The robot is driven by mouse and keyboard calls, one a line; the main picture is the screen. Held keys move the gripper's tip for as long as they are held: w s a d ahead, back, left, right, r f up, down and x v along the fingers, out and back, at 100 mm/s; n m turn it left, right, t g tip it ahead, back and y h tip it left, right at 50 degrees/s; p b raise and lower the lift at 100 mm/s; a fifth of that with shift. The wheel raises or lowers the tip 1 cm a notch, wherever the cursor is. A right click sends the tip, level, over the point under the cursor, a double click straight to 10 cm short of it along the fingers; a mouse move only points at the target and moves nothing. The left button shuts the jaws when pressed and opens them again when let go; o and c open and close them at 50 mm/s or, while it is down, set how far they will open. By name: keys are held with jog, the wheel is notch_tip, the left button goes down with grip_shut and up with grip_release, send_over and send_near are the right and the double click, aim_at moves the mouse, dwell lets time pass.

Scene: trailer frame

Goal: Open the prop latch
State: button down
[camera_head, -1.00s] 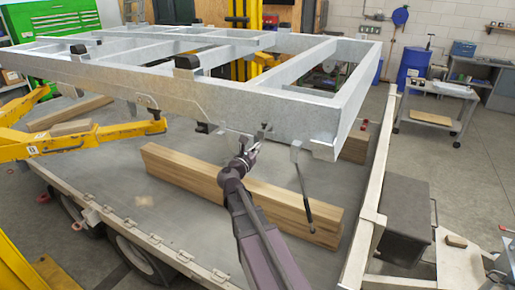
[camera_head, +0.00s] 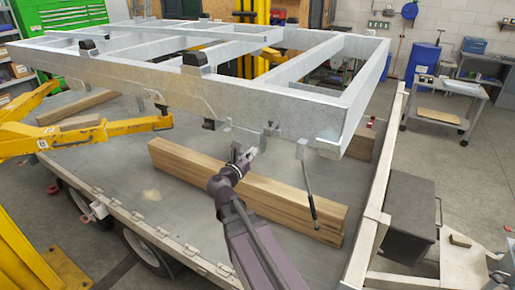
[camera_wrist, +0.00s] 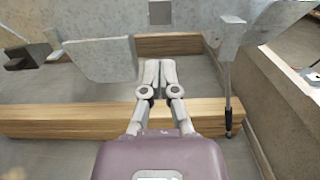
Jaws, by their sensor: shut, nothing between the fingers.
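The galvanized trailer frame (camera_head: 215,98) is raised above a flat deck. A thin dark prop rod (camera_head: 309,190) hangs from a bracket (camera_head: 302,150) under its near right end; the rod also shows at the right in the wrist view (camera_wrist: 228,95). A small grey tab (camera_head: 270,138) hangs below the frame's near edge, left of the rod; I cannot tell whether it is the prop latch. My gripper (camera_head: 251,153) is just below and left of this tab, apart from it. In the wrist view its fingers (camera_wrist: 160,64) are together and empty, beside a hanging grey plate (camera_wrist: 100,60).
Wooden beams (camera_head: 250,188) lie on the deck below my gripper. A yellow lift arm (camera_head: 90,133) reaches under the frame from the left. A white rail (camera_head: 378,180) and a dark box (camera_head: 410,215) stand at the right. The space between gripper and rod is clear.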

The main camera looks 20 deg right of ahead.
jog(key=shift+s+a+r, duration=0.3)
jog(key=shift+s+a, duration=0.1)
jog(key=shift+a, duration=0.15)
